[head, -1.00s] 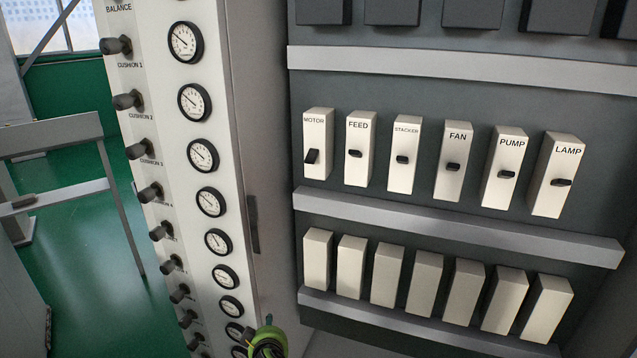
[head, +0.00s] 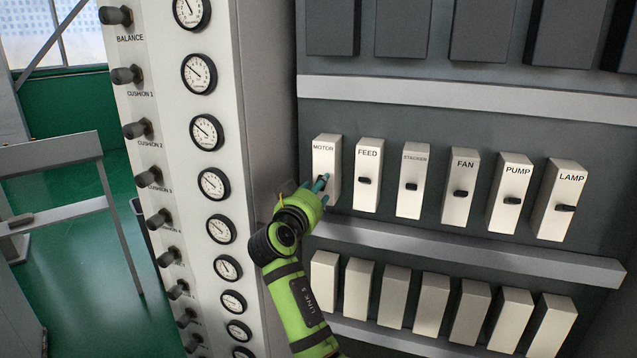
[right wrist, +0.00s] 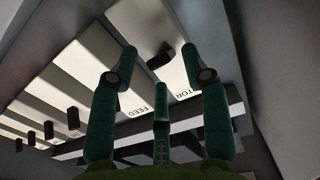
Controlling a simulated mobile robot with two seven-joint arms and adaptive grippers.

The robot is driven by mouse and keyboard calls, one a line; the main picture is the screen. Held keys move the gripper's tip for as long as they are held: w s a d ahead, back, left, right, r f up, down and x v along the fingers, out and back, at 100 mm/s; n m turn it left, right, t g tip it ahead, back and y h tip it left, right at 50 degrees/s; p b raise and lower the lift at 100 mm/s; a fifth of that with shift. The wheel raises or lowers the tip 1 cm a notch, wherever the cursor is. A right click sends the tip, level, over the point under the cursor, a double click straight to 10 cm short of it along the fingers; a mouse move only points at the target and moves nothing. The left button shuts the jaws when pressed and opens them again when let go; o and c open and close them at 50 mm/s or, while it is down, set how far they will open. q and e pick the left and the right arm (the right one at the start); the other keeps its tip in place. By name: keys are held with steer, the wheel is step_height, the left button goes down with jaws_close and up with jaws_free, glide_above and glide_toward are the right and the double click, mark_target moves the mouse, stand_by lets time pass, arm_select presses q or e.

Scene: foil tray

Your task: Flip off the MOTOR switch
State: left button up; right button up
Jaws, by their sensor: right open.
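The MOTOR switch block (head: 327,157) is a pale upright box, the leftmost in the labelled row in the head view. My right gripper (head: 319,185) is at its lower left face, and its fingertips partly cover the dark lever there. In the right wrist view the MOTOR block appears turned over, with its label low. Its black lever (right wrist: 161,54) shows between the two outer fingers of my right gripper (right wrist: 159,60). These fingers are spread and empty, with a third finger below the lever. I cannot tell whether any finger touches the block. My left gripper is not in view.
The FEED block (head: 367,175) stands just right of MOTOR, with several more labelled switches beyond. A grey ledge (head: 470,254) runs below them, above plain pale blocks. A white gauge panel (head: 178,200) with protruding knobs stands close on the left.

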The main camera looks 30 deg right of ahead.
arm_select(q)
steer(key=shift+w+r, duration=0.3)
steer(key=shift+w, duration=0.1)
arm_select(e)
steer(key=shift+w+d, duration=0.4)
steer(key=shift+w, duration=0.1)
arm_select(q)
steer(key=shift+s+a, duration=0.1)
